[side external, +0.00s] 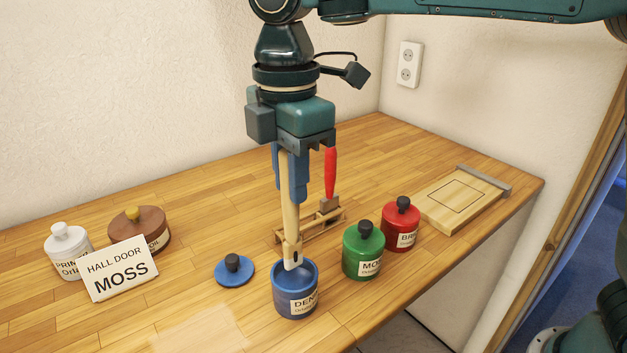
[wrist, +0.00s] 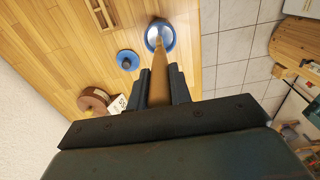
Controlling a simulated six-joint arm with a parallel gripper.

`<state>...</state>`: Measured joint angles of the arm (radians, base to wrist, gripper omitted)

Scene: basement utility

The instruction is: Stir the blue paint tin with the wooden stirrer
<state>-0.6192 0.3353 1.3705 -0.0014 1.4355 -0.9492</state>
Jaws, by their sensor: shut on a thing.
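The blue paint tin (side external: 295,298), labelled "DEN…", stands open near the table's front edge; it also shows in the wrist view (wrist: 150,42). Its blue lid with a dark knob (side external: 234,271) lies on the table to its left. My gripper (side external: 293,196) is above the tin, pointing down, and shut on the wooden stirrer (side external: 291,230). The stirrer hangs almost upright, with its pale lower tip at the tin's mouth. In the wrist view the stirrer (wrist: 158,92) runs from between the fingers to the tin's opening. I cannot tell how deep the tip is.
Closed green (side external: 362,256) and red (side external: 400,226) tins stand right of the blue tin. A wooden rack (side external: 320,226) with a red-handled tool (side external: 330,172) stands behind. A "HALL DOOR MOSS" card (side external: 117,268), white tin (side external: 68,250) and brown tin (side external: 140,231) are left; a wooden board (side external: 462,203) lies right.

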